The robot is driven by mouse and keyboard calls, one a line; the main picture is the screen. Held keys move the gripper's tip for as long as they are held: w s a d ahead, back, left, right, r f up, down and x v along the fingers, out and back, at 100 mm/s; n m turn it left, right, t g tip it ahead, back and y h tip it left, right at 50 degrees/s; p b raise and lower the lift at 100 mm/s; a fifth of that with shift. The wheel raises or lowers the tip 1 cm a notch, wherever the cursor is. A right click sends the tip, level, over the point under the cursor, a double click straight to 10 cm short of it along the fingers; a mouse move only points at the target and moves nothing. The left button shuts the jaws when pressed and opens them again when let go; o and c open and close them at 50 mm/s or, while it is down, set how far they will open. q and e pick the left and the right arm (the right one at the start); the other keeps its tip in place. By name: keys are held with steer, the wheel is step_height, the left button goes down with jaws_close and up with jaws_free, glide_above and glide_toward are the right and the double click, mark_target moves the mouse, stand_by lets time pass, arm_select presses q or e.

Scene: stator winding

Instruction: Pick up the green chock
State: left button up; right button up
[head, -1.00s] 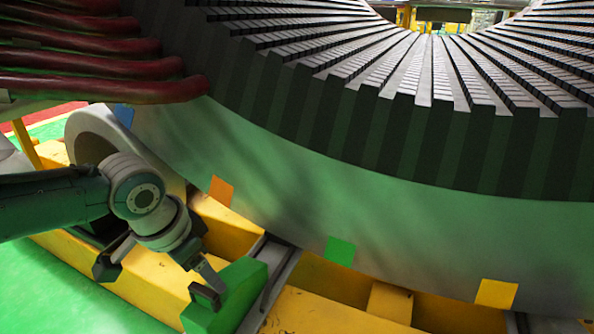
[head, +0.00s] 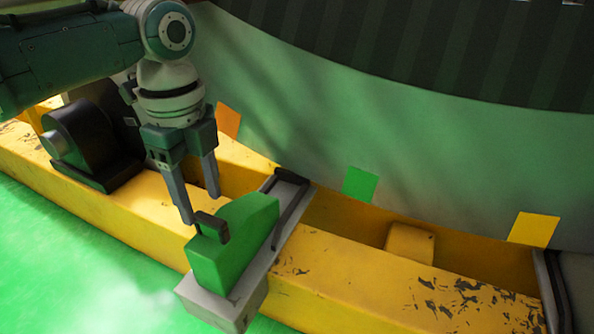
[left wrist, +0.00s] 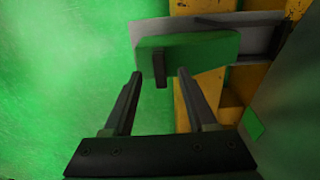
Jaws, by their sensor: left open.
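The green chock (head: 240,245) is a wedge-like block with a dark handle (head: 212,226) on its near side. It sits on a grey metal plate (head: 228,304) laid across the yellow beam. My left gripper (head: 202,208) points down just above and to the left of the chock, its fingers apart and empty. In the left wrist view the chock (left wrist: 205,54) lies beyond the open fingertips (left wrist: 160,74), and the handle (left wrist: 160,70) shows between them. The fingers appear apart from the handle. My right gripper is not in view.
The yellow beam (head: 345,270) runs across under the large curved stator wall (head: 440,170). The wall carries orange, green (head: 360,184) and yellow (head: 534,229) square markers. A dark roller block (head: 92,145) stands on the beam at left. Green floor (head: 70,270) is clear in front.

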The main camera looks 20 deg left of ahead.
mark_target(209, 218)
arm_select(q)
steer(key=f+b, duration=0.5)
steer(key=shift+s+d+f, duration=0.1)
steer(key=shift+d+f, duration=0.15)
steer(key=shift+d, duration=0.1)
steer(key=shift+r, duration=0.15)
jaws_close()
